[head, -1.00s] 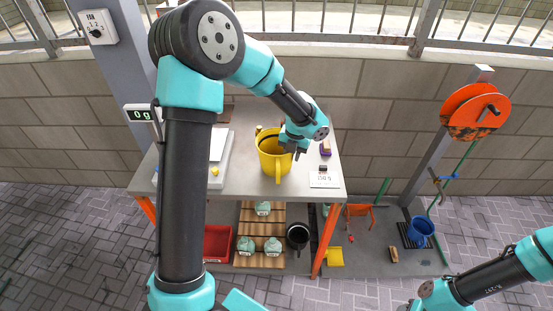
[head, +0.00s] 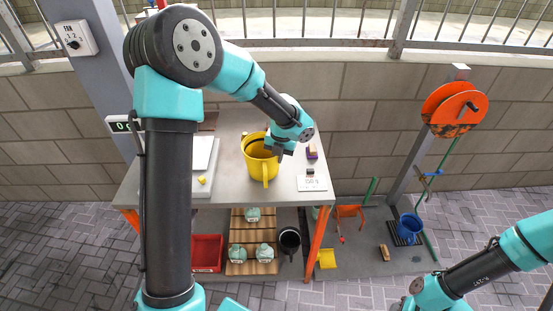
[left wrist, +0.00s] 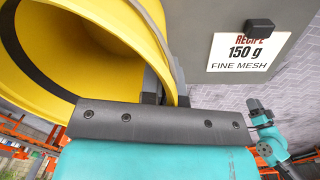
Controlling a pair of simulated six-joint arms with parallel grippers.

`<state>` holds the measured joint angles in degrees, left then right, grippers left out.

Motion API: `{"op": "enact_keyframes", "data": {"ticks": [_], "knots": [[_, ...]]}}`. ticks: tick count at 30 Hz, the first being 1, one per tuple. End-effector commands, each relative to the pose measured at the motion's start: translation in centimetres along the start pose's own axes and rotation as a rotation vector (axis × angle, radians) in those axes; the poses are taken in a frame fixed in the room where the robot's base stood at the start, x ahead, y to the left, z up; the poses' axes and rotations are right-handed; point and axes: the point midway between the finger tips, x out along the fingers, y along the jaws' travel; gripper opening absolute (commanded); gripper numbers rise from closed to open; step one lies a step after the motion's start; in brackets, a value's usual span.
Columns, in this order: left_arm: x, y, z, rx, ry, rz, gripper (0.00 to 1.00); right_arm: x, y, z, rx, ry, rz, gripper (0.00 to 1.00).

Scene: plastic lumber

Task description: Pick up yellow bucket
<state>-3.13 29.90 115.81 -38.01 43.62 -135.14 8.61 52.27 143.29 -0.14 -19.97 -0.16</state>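The yellow bucket (head: 257,169) stands upright on the grey table top (head: 225,196), its handle toward me. My left gripper (head: 280,154) is at the bucket's right rim. In the left wrist view, the bucket (left wrist: 110,25) fills the upper left and its rim runs between my left fingers (left wrist: 167,93), one inside and one outside. The fingers sit close against the wall and look shut on it. My right arm (head: 480,270) is low at the right, away from the table. Its fingertips are at the picture's bottom edge and hard to make out.
A recipe card (head: 313,184) lies right of the bucket, with a purple and tan block (head: 312,152) behind it. A white scale (head: 204,160) stands left, with a small yellow cube (head: 202,180). A blue bucket (head: 410,226) and orange reel (head: 454,108) are at the right.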

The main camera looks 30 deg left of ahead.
Motion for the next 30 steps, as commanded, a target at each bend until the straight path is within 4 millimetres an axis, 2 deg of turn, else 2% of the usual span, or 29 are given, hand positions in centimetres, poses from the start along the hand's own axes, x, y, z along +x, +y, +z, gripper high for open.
{"op": "enact_keyframes", "data": {"ticks": [8,17,24,30], "knots": [[-3.0,0.2,0.0,0.0,-0.004,-0.001,0.0,0.0,0.0,0.0,0.0,0.0,0.0,0.43],[-3.4,-1.1,-4.8,0.002,0.0,-0.001,0.0,0.0,0.0,0.0,0.0,0.0,0.0,0.43],[-4.0,-2.7,-10.5,0.005,0.0,0.0,0.0,0.0,0.0,0.0,0.0,0.0,0.0,0.43],[-4.5,-3.6,-13.9,0.002,-0.001,-0.001,0.0,0.0,0.0,0.0,0.0,0.0,0.0,0.43]]}}
